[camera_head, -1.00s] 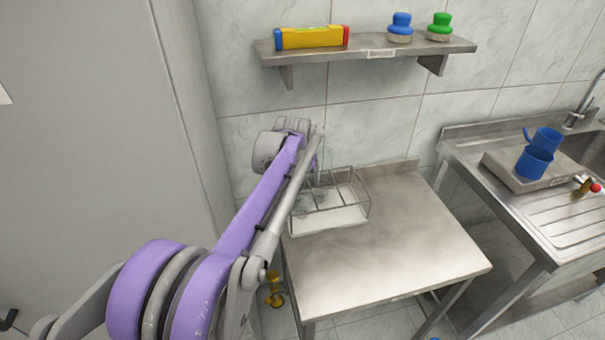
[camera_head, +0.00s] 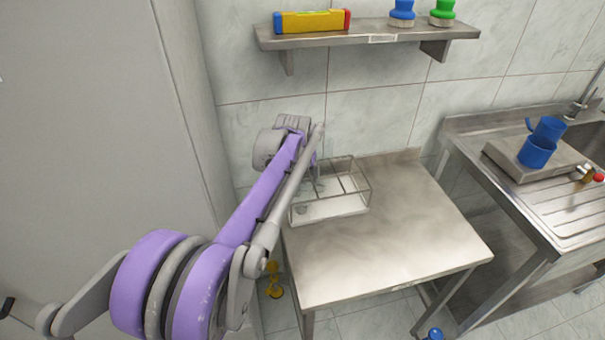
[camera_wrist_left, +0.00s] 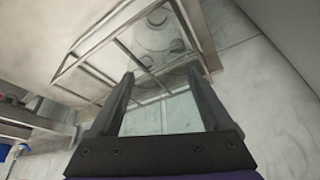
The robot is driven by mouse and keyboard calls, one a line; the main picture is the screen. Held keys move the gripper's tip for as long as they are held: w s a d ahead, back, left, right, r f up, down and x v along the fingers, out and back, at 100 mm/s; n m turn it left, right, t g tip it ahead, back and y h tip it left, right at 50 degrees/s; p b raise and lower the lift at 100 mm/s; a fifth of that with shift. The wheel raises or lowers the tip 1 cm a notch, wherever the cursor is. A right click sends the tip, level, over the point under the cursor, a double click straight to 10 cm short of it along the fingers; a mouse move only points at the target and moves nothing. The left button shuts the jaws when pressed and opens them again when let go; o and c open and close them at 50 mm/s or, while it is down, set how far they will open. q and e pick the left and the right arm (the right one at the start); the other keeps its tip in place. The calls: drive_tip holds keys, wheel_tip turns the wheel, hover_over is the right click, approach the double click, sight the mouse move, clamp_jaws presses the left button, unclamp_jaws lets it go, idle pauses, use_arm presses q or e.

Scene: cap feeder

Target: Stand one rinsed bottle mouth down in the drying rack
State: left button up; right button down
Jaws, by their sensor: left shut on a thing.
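The drying rack (camera_head: 358,207) is a wire frame with dividers over a pale tray, at the back left of the steel table. In the left wrist view its wire frame (camera_wrist_left: 87,70) runs across the upper left. My left gripper (camera_wrist_left: 160,74) is shut on a clear bottle (camera_wrist_left: 152,119), seen faintly between the fingers, at the rack. The see-through bottle makes its mouth direction and contact with the rack hard to tell. Clear rounded shapes show inside the rack beyond the fingertips. In the head view my left arm hides most of the gripper. My right gripper is not in view.
The steel table (camera_head: 400,240) is bare right of the rack. A tall grey panel stands at left.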

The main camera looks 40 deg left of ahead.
use_arm(q)
drive_tip(key=shift+f, duration=0.25)
drive_tip(key=o, duration=1.1)
drive_tip(key=shift+p+v, duration=0.3)
drive_tip(key=shift+v, duration=5.15)
